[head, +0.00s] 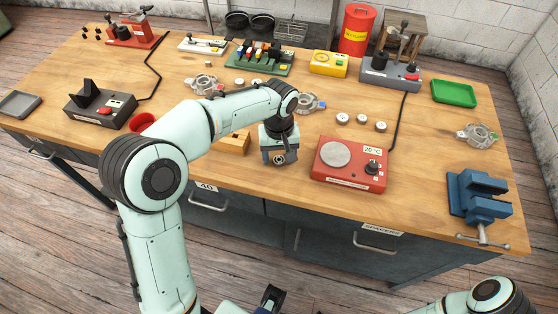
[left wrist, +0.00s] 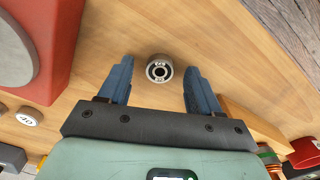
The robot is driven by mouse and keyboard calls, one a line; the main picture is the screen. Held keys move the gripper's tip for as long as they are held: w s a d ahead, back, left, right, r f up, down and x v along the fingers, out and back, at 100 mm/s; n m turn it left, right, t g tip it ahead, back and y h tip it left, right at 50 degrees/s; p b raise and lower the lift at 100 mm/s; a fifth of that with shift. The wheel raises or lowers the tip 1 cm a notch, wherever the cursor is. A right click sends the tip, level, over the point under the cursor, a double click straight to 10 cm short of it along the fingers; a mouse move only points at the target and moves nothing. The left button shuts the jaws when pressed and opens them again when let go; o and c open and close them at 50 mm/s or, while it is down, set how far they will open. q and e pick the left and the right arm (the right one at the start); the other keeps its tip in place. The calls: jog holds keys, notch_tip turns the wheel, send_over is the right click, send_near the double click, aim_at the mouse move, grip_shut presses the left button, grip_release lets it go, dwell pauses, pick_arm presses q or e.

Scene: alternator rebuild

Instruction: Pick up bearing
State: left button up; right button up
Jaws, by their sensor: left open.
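The bearing (left wrist: 159,68) is a small metal ring with a dark centre, lying on the wooden bench top. In the left wrist view it sits between the fingertips of my left gripper (left wrist: 157,77), near their ends, with clear gaps on both sides. In the head view the bearing (head: 279,159) shows at the open end of my left gripper (head: 280,154), near the bench's front edge. The left gripper is open and empty. Part of my right arm shows at the lower right of the head view; its gripper cannot be made out.
A red heating device (head: 338,179) with a round plate stands right of my left gripper. A wooden block (head: 235,143) stands close on its left. A blue vise (head: 478,195) is at the right front corner. Alternator housings, white caps and several tool stations stand further back.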

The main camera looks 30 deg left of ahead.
pick_arm(q)
jog(key=shift+f, duration=0.25)
jog(key=c, duration=1.1)
jog(key=shift+r, duration=0.1)
